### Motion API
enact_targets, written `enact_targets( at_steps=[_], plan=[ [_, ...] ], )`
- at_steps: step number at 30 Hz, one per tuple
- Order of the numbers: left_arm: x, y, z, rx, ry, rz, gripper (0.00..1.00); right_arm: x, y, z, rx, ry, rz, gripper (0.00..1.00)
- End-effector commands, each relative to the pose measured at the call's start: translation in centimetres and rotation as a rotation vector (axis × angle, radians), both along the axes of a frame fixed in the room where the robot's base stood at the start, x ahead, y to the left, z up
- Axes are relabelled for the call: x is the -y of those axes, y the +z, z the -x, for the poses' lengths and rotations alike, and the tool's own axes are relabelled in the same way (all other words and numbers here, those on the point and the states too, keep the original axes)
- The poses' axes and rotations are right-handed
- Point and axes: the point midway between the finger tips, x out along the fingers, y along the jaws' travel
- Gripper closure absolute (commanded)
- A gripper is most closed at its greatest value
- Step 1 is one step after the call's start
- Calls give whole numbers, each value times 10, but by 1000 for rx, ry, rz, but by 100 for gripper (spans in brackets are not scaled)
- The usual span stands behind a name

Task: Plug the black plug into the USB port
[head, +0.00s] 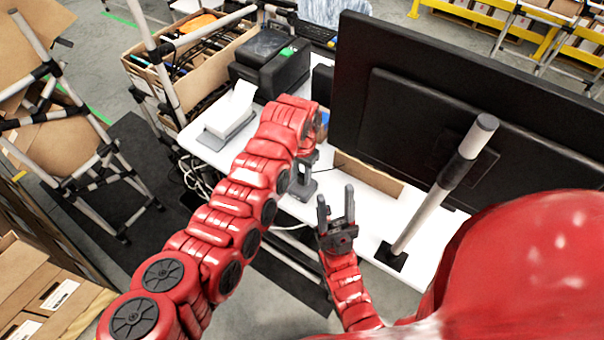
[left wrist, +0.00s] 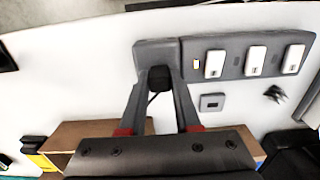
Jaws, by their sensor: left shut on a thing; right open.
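My left gripper (left wrist: 160,84) is shut on the black plug (left wrist: 160,77), which sits between its fingertips in the left wrist view. A thin dark cable trails below the plug. The plug is at the left end of a grey strip (left wrist: 225,61) and overlaps its edge; I cannot tell whether it touches or is inserted. The USB port opening is not visible, possibly hidden by the plug and fingers. In the head view, my left arm largely hides the left gripper and the plug. My right gripper (head: 336,205) is open and empty, fingers upward, near the table's front edge.
White blocks (left wrist: 255,60) sit along the strip. A small grey square (left wrist: 212,102) lies beside it on the white table (head: 290,208). A large black monitor (head: 440,100) stands at right on a pole. A black printer (head: 270,72) and a white paper device (head: 228,118) stand at back left.

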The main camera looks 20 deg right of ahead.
Motion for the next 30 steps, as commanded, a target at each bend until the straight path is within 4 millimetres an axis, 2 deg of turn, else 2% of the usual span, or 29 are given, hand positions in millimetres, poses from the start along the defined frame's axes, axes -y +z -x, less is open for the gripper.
enact_targets(
  at_steps=[11,12,17,26,30],
  plan=[
    [0,-8,0,0,0,0,100,0,-6,0,0,0,0,50],
    [0,-7,0,0,0,0,62,0,-5,0,0,0,0,50],
    [0,-7,0,0,0,0,34,0,-5,0,0,0,0,50],
    [0,-7,0,0,0,0,34,0,-6,0,0,0,0,50],
    [0,1,0,0,-1,0,34,0,-11,0,0,0,0,50]
  ],
)
